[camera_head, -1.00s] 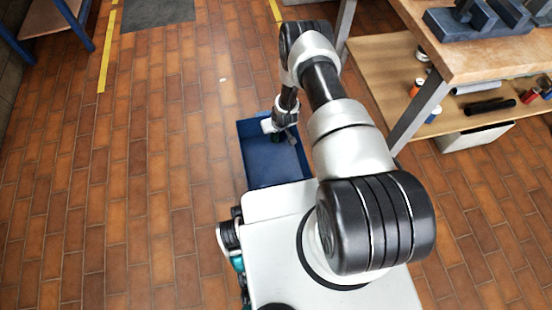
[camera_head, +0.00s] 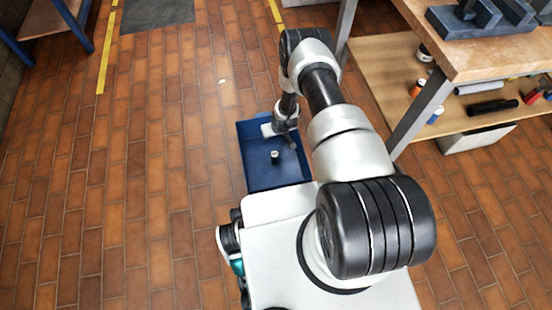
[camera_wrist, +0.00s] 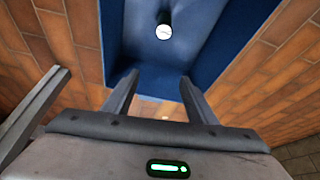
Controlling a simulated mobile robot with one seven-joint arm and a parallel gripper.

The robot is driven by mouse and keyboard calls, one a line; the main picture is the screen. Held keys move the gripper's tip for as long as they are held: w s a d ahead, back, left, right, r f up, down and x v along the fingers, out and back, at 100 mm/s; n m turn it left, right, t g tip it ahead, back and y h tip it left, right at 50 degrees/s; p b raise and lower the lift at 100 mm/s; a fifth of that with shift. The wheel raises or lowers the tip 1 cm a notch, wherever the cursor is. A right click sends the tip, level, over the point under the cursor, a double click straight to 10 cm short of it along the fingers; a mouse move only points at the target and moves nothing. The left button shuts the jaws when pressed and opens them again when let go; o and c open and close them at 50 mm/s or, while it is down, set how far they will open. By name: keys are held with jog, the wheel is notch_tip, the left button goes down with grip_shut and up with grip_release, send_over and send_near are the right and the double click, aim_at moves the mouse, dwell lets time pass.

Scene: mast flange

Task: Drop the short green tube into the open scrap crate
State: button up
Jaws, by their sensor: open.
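The open blue scrap crate (camera_head: 262,177) stands on the floor beyond my white base, and it fills the upper middle of the wrist view (camera_wrist: 222,22). A short tube (camera_head: 275,157) with a pale end and a dark side is inside the crate's outline, seemingly upright; its green is hard to make out. In the wrist view the tube (camera_wrist: 164,31) shows its pale round end, beyond the fingertips and apart from them. My gripper (camera_wrist: 156,84) is open and empty over the crate; in the head view it (camera_head: 290,139) is near the crate's right side, partly behind my arm.
A workbench (camera_head: 490,50) with a lower shelf (camera_head: 385,70) holding small items is at the right. A light-coloured bin (camera_head: 478,138) sits under the shelf. Brick floor to the left of the crate is clear. A dark mat (camera_head: 157,12) lies farther back.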

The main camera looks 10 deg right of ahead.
jog(key=a+p+v, duration=0.1)
jog(key=p+v, duration=0.4)
jog(key=v, duration=1.2)
jog(key=shift+d+p, duration=0.3)
jog(key=shift+d, duration=0.2)
jog(key=shift+r, duration=0.25)
